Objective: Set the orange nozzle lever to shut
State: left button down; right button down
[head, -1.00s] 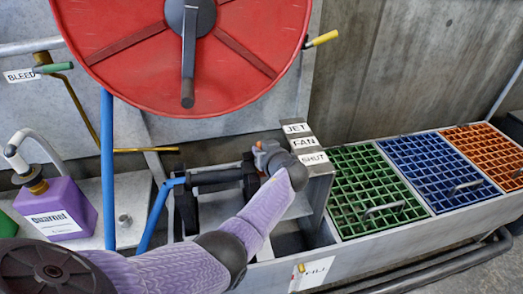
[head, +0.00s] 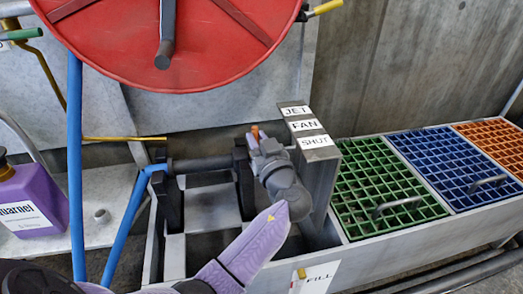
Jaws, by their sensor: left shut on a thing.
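The orange nozzle lever (head: 256,134) shows as a small orange tip just above my left gripper, left of the label plate. Most of the lever is hidden by the gripper. My left gripper (head: 260,145) is at the lever and shut on it. The dark nozzle (head: 200,164) lies level in black cradles, with the blue hose (head: 150,175) at its left end. The label plate (head: 306,127) reads JET, FAN and SHUT from back to front. The lever tip stands nearest the JET and FAN end. My right gripper is not in view.
A red hose reel (head: 180,40) hangs above the nozzle. Green (head: 385,185), blue (head: 455,165) and orange (head: 497,142) grates cover the trough at the right. A purple jug (head: 32,200) stands at the left.

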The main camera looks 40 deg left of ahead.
pick_arm(q)
jog(key=shift+f, duration=0.15)
jog(key=c, duration=0.6)
grip_release()
jog(key=shift+s, duration=0.1)
jog(key=p+v, duration=0.2)
jog(key=v, duration=0.8)
jog(key=shift+p, duration=0.3)
